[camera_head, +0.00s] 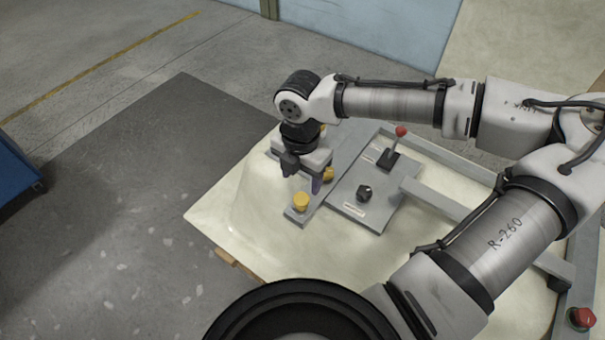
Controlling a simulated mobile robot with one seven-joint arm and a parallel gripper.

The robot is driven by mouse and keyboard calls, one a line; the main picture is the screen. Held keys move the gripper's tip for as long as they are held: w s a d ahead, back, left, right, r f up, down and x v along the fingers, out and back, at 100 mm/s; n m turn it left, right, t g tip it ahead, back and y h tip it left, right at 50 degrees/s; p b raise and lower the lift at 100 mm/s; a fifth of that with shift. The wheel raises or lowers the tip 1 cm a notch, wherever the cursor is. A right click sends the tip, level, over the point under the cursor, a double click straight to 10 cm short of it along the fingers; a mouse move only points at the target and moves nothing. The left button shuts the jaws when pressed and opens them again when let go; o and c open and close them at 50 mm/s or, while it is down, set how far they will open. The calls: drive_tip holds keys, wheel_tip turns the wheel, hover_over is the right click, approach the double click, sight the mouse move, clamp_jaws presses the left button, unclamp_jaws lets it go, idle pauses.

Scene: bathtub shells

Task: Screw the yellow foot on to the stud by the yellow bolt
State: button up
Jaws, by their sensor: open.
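A yellow round piece (301,201) stands near the front end of a grey metal strip (293,217). A second yellow piece (328,174) shows just behind and to the right of my gripper, partly covered by it. A bit of yellow also shows higher up beside my wrist, mostly hidden. I cannot tell which piece is the foot and which is the bolt, and I see no bare stud. My gripper (302,180) points down over the strip, behind the front yellow piece. Its jaws are open, and I see nothing held between them.
A grey plate (372,205) with a black knob (364,193) lies right of the strip. A red-topped lever (401,132) stands behind it. Grey frame bars cross the pale shell (240,205). A red knob (582,318) sits at lower right. Open floor lies left.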

sight(301, 198)
wheel_tip(301, 198, down, 5)
drive_tip(key=b, duration=0.4)
drive_tip(key=shift+b, duration=0.3)
drive_tip(key=shift+f, duration=0.95)
drive_tip(key=shift+p, duration=0.7)
